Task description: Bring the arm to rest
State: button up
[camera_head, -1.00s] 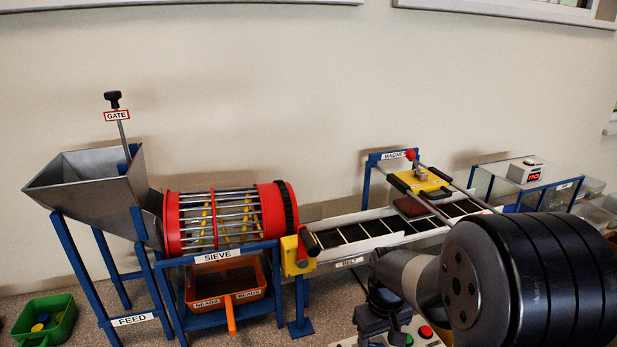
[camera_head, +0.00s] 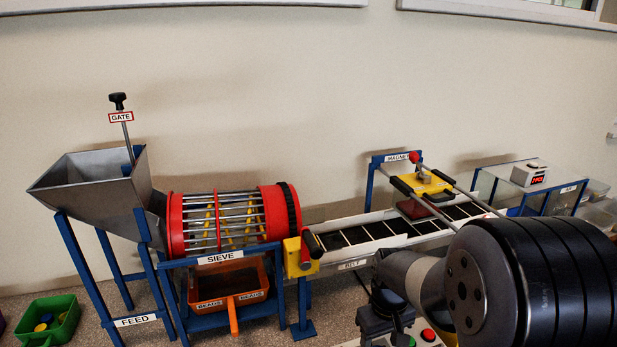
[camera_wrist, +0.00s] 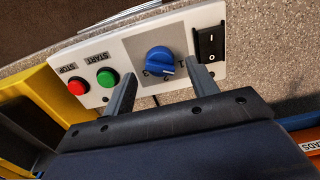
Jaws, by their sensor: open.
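My gripper (camera_wrist: 160,92) is open and empty in the wrist view. Its two fingers stand apart over a white control panel (camera_wrist: 218,22), with a blue knob (camera_wrist: 160,62) showing between their tips. I cannot tell whether a finger touches the knob or the panel. In the head view my arm fills the lower right, and my gripper (camera_head: 385,325) shows only partly beside it, above the panel.
The panel carries a red STOP button (camera_wrist: 77,87), a green START button (camera_wrist: 106,77) and a black switch (camera_wrist: 210,42). Behind stand a grey hopper (camera_head: 90,185), a red sieve drum (camera_head: 228,222), a belt (camera_head: 355,236) and a magnet frame (camera_head: 425,184). A green bin (camera_head: 48,337) sits lower left.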

notch_tip(320, 180, up, 9)
jog(key=p, duration=0.1)
notch_tip(320, 180, down, 12)
jog(key=shift+r+b, duration=0.2)
jog(key=shift+b, duration=0.7)
jog(key=shift+f+m, duration=0.1)
jog(key=shift+m, duration=0.2)
jog(key=m+b, duration=0.2)
jog(key=m, duration=0.4)
jog(key=m+b, duration=0.2)
jog(key=m, duration=0.3)
jog(key=shift+m, duration=0.3)
notch_tip(320, 180, up, 11)
jog(key=p, duration=0.2)
